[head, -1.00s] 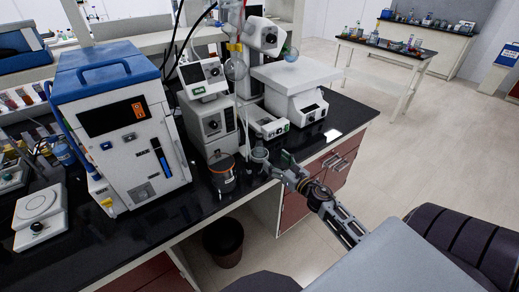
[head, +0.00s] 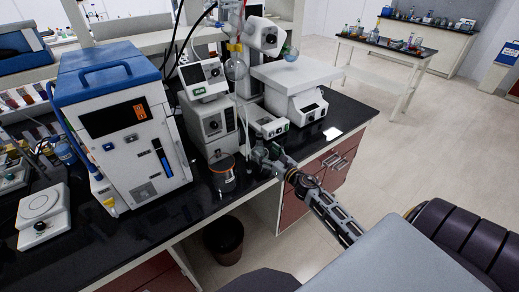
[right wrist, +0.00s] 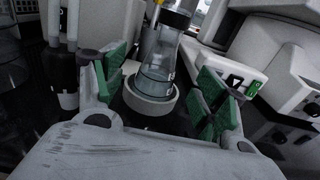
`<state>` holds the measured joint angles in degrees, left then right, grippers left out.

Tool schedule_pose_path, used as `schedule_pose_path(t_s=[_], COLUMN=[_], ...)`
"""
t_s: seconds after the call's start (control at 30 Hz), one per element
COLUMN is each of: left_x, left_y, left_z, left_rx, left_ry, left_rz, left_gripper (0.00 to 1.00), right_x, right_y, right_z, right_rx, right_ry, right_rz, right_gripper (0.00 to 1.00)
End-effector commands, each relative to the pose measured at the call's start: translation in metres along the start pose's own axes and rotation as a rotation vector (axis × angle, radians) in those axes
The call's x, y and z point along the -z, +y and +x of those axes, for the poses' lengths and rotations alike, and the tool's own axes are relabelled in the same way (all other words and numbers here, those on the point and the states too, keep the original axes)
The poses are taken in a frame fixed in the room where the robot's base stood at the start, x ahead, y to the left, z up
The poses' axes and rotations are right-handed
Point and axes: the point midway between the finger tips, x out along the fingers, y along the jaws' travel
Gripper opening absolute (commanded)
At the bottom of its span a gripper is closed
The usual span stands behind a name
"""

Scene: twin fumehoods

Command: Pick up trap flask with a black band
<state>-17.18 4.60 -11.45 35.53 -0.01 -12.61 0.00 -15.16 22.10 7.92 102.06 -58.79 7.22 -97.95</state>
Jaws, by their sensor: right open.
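The trap flask (right wrist: 158,68) is clear glass with a black band near its top in the right wrist view. It stands upright on a round white base (right wrist: 149,104), and its top runs out of the picture. My right gripper (right wrist: 164,82) is open, with green-padded fingers on either side of the flask; I see gaps between the pads and the glass. In the head view the right gripper (head: 260,153) is over the bench's front edge, and I cannot make out the flask clearly there. My left gripper is not in view.
A white instrument with a green light (right wrist: 240,80) stands close to the right fingers. A blue-topped machine (head: 125,125) and a jar with an orange mark (head: 222,178) stand to the left on the black bench. A dark bin (head: 224,240) is on the floor below.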

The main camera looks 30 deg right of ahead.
Motion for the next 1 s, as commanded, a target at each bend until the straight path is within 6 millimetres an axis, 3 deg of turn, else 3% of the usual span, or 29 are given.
schedule_pose_path(t_s=[0.37,1.0], left_x=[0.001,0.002], left_y=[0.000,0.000], left_z=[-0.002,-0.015], left_rx=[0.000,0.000], left_ry=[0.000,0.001], left_rz=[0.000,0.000], left_gripper=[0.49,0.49], right_x=[-0.001,-0.002], right_y=[0.000,0.000], right_z=[0.004,0.046], right_rx=[0.000,0.001], right_ry=[-0.001,-0.001], right_rz=[0.000,0.001], right_gripper=[0.72,0.72])
